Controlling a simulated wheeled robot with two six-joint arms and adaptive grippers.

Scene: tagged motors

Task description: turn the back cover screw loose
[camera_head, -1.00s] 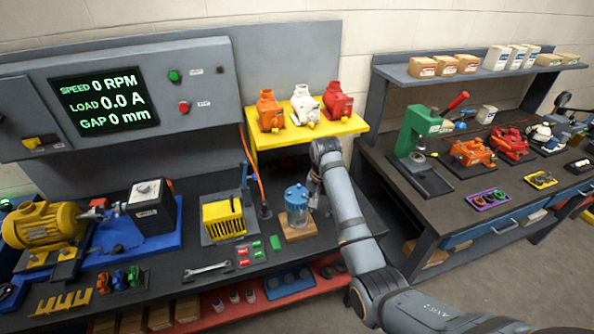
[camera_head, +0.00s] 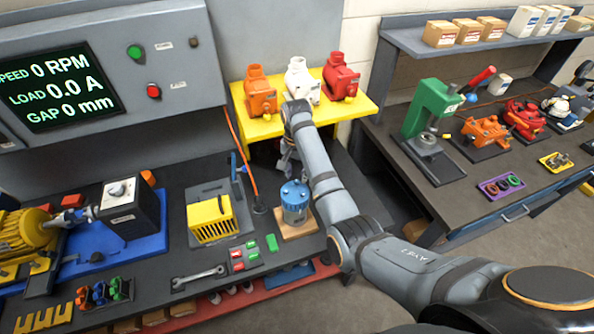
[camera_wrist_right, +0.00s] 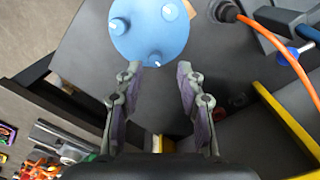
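A grey can-shaped motor with a blue cover (camera_head: 295,193) stands upright on a small wooden board (camera_head: 300,231) on the left bench. In the right wrist view its round blue cover (camera_wrist_right: 140,30) fills the top and carries three blue screw knobs. The screw knob closest to my gripper (camera_wrist_right: 155,58) lies just ahead of the gap between the fingers. My right gripper (camera_wrist_right: 158,70) is open, with nothing between its fingers. In the head view the right gripper (camera_head: 288,160) is just behind the motor, partly hidden by my arm. My left gripper is not in view.
A yellow shelf (camera_head: 365,108) with orange, white and red pumps stands above and behind the motor. An orange cable (camera_wrist_right: 283,52) and a blue-handled tool (camera_head: 237,168) are close by. A yellow finned block (camera_head: 211,218) and a wrench (camera_head: 198,278) lie to the left.

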